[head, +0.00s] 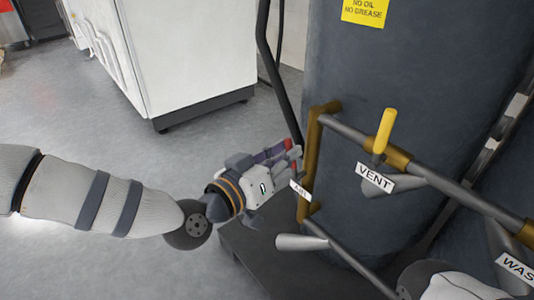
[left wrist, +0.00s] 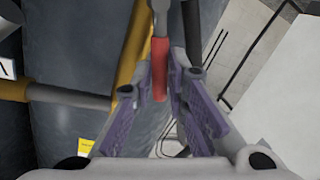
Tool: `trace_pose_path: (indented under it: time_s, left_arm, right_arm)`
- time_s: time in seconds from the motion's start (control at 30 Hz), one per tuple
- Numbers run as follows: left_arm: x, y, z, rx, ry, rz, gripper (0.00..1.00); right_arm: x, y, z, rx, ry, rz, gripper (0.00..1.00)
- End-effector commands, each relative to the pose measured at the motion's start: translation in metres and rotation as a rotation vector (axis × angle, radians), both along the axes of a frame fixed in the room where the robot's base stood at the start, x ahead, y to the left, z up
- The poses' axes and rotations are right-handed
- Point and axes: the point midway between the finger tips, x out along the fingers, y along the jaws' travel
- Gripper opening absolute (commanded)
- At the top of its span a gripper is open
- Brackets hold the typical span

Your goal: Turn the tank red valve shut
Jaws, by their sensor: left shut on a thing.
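The red valve handle (left wrist: 159,68) hangs from a grey stem in the left wrist view, between the purple finger pads of my left gripper (left wrist: 166,85). The gripper is shut on the handle. In the head view, my left gripper (head: 285,153) reaches from the left to the left end of the brass and grey piping, beside the dark tank (head: 405,75). A bit of red shows at its fingertips; most of the handle is hidden there. My right gripper is not in view.
A yellow handle (head: 384,130) stands above the VENT label (head: 375,177) on the pipe. A brass upright pipe (head: 310,165) is close to the left fingers. A black hose (head: 275,70) runs behind. A white cabinet (head: 185,55) stands back left; floor between is clear.

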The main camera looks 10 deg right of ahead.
Motion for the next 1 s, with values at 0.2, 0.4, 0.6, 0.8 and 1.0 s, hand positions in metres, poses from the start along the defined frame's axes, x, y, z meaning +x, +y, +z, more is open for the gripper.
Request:
trace_pose_path:
  time_s: [0.2, 0.4, 0.6, 0.8, 1.0]
  left_arm:
    - [0.009, -0.004, -0.007, -0.112, 0.167, 0.002, 0.00]
    - [0.016, 0.001, -0.015, -0.217, 0.327, 0.002, 0.00]
    - [0.023, 0.005, -0.024, -0.324, 0.486, 0.002, 0.00]
    - [0.027, 0.008, -0.034, -0.429, 0.643, 0.001, 0.00]
    - [0.029, 0.010, -0.042, -0.522, 0.783, 0.000, 0.00]
  right_arm:
    - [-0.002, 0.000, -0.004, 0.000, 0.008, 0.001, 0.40]
    - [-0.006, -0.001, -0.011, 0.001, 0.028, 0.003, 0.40]
    - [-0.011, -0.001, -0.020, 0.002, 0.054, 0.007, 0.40]
    - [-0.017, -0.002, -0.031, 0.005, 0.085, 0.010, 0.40]
    - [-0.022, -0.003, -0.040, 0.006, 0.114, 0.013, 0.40]
